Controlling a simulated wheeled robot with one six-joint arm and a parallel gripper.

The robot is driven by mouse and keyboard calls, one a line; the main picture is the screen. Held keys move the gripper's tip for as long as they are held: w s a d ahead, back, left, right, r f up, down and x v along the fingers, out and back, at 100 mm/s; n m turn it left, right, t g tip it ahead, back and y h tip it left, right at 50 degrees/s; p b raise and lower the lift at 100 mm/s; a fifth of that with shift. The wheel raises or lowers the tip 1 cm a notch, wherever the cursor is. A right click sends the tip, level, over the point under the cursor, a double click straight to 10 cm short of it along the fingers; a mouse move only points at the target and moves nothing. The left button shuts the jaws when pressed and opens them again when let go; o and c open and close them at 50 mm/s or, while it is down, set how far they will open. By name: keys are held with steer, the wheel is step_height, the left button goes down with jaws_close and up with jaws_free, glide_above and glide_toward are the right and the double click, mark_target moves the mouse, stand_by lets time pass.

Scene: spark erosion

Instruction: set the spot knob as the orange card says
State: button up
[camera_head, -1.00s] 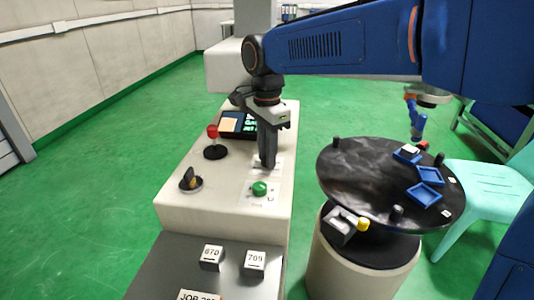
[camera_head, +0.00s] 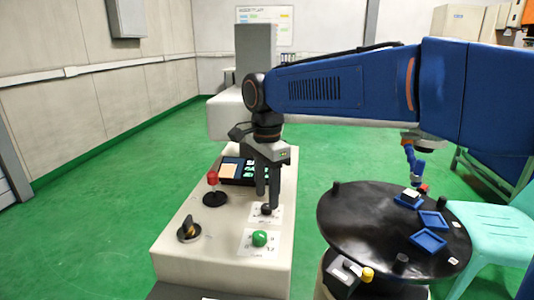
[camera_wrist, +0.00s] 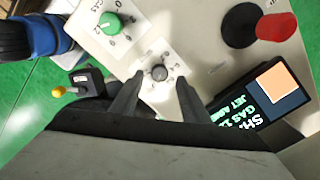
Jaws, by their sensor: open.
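A small dark round knob (camera_head: 266,210) sits on a white label plate on the console; its lettering is too small to read, so I cannot confirm it is the spot knob. In the wrist view the knob (camera_wrist: 159,72) shows between my fingertips. My gripper (camera_head: 267,198) is open above it, fingers pointing down; contact cannot be told. A green knob (camera_wrist: 110,23), labelled GAS, is nearby. A wall board (camera_head: 264,22) at the back carries small coloured cards, one orange (camera_head: 286,16), unreadable. The console display (camera_wrist: 245,115) shows green text beside a pale orange square (camera_wrist: 278,80).
A red-topped lever (camera_head: 212,180) and a black rotary switch (camera_head: 189,230) stand on the console's left side. A round dark table (camera_head: 345,225) with blue trays (camera_head: 429,241) is at the right, with a turquoise chair (camera_head: 490,225) beyond. Green floor is clear at left.

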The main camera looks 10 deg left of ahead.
mark_target(267, 206)
step_height(267, 206, up, 15)
steer(key=shift+f, duration=0.2)
stand_by(0.4)
